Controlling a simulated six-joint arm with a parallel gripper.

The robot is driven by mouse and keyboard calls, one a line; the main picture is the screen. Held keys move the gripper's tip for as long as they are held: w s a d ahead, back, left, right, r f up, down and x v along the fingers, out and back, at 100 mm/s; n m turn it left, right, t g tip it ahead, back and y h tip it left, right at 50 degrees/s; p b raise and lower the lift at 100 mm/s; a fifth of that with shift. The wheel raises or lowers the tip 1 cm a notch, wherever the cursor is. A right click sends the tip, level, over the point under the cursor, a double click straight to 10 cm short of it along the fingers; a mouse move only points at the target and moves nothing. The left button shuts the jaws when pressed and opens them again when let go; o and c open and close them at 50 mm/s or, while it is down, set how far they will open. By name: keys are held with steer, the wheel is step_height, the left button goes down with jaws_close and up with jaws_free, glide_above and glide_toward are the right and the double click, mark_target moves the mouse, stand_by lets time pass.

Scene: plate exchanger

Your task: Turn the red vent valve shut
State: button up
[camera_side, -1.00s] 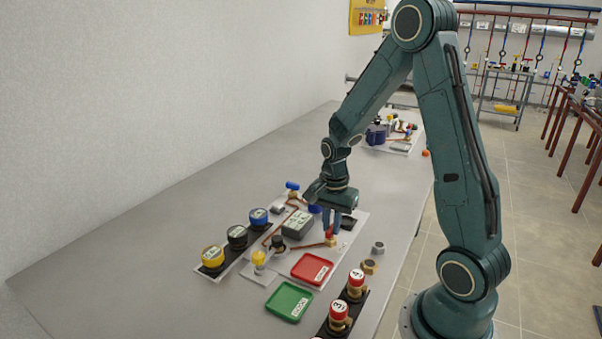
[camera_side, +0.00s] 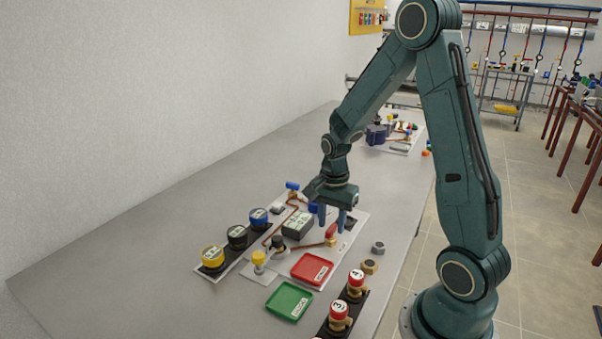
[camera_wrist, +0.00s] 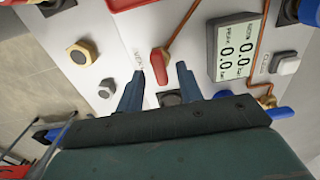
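The red vent valve handle (camera_side: 331,231) sits on the white panel (camera_side: 349,238), close below my gripper (camera_side: 331,223). In the wrist view the red handle (camera_wrist: 160,63) is a short bar with its length roughly up and down the picture. My gripper (camera_wrist: 160,73) is open, with one fingertip to each side of the handle's lower end. Gaps show between the handle and both fingers, so nothing is held. The valve body under the handle is mostly hidden.
A display box (camera_wrist: 237,45) reading 0.0 twice stands right of the handle in the wrist view, near a copper pipe (camera_wrist: 181,25). Two loose nuts (camera_side: 369,266) (camera_side: 378,248), a red tray (camera_side: 312,269) and a green tray (camera_side: 289,302) lie nearby. The left of the table is clear.

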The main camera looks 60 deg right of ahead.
mark_target(331, 229)
step_height(331, 229, up, 13)
stand_by(0.6)
steer(key=s+a+r+n+t, duration=0.2)
steer(key=s+a+n, duration=0.4)
steer(key=n, duration=0.3)
steer(key=s+a+r+n+t, duration=0.3)
steer(key=s+a+r+n, duration=0.2)
steer(key=a+n, duration=0.4)
steer(key=shift+s+a+r+t, duration=0.15)
steer(key=shift+s+a+t, duration=0.15)
steer(key=shift+s, duration=0.55)
